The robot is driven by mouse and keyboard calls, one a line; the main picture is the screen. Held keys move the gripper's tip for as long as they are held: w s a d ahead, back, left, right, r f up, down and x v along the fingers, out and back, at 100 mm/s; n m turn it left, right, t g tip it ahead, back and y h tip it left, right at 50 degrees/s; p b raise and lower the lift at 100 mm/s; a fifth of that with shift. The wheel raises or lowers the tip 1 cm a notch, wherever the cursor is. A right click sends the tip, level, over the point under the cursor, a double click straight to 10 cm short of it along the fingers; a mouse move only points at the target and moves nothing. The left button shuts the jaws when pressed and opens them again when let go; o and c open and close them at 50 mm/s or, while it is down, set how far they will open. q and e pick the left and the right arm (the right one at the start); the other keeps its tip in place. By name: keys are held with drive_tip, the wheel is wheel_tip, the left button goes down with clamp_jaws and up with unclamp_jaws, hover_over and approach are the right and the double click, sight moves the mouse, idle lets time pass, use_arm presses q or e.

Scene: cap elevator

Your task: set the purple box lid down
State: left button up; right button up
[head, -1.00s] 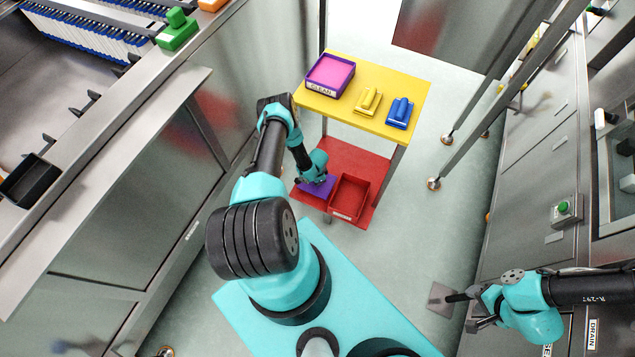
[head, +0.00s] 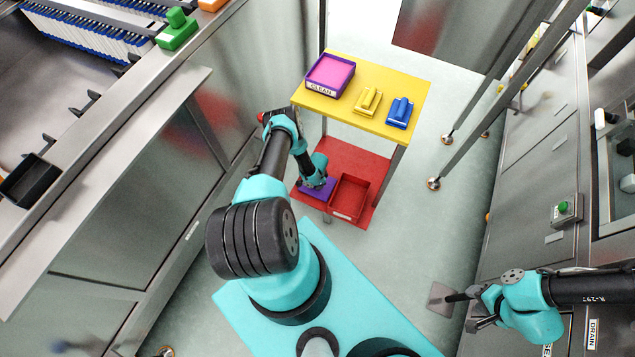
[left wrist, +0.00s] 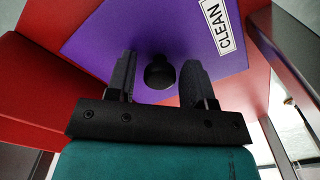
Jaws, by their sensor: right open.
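The purple box lid (head: 321,191) lies on the red lower shelf of the cart, left of a red bin. In the left wrist view the purple lid (left wrist: 95,48) carries a white CLEAN label and a dark round knob (left wrist: 159,72). My left gripper (left wrist: 160,70) is over the lid, its fingers apart on either side of the knob with gaps showing. In the head view my left wrist hides part of the lid. The open purple box (head: 331,75), labelled CLEAN, stands on the yellow top shelf. My right gripper (head: 459,311) is open and empty at lower right.
The red bin (head: 350,198) stands close beside the lid. The yellow shelf (head: 352,122) also holds a yellow object (head: 368,101) and a blue object (head: 400,112). Steel cabinets flank both sides, with posts right of the cart.

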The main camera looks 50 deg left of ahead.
use_arm(q)
drive_tip(key=shift+o, duration=0.6)
drive_tip(key=shift+r, duration=0.15)
wheel_tip(320, 180, up, 12)
idle(0.3)
idle(0.4)
